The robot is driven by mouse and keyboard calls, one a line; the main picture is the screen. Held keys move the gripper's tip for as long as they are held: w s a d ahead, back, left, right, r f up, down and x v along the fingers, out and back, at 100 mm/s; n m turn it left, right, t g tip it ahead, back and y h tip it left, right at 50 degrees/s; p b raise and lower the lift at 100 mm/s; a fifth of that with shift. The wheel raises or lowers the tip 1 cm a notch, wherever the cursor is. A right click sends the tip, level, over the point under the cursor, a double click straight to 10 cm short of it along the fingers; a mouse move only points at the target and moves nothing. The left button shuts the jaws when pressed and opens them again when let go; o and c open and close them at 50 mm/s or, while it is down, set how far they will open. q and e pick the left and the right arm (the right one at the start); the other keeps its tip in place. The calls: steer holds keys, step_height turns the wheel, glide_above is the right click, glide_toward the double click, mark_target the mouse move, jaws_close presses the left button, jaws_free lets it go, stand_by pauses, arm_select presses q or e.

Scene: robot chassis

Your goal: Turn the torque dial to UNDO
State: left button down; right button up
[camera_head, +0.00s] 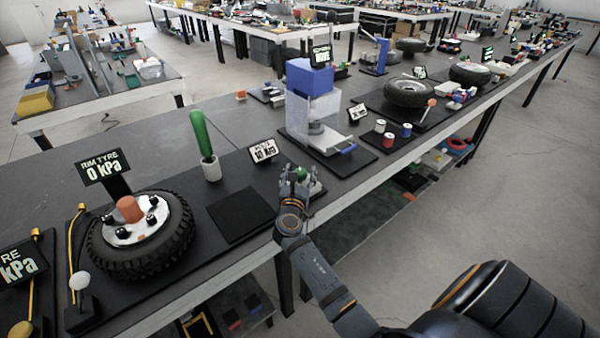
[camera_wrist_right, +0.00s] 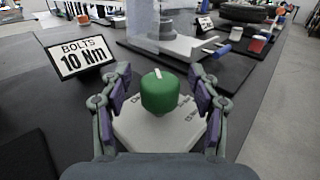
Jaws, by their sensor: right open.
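The torque dial is a green knob (camera_wrist_right: 160,92) with a white pointer mark on top, on a pale block with partly hidden lettering (camera_wrist_right: 145,133). In the right wrist view the pointer aims away from me, tilted slightly left. My right gripper (camera_wrist_right: 158,88) is open, with one finger on each side of the knob and a visible gap on both sides. In the head view the knob (camera_head: 301,173) shows between the fingers of my right gripper (camera_head: 299,175). A sign (camera_wrist_right: 80,56) beside it reads "BOLTS 10 Nm". My left gripper is not in view.
A green-handled tool (camera_head: 201,135) stands in a white holder left of the dial. A dark square pad (camera_head: 240,215) lies nearby. A tyre (camera_head: 140,240) with a "RIM TYRE 0 kPa" sign (camera_head: 103,167) is further left. A blue-topped press (camera_head: 312,80) stands behind the dial.

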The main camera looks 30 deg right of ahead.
steer(key=v, duration=0.7)
steer(key=shift+s+a, duration=0.15)
steer(key=shift+s, duration=0.05)
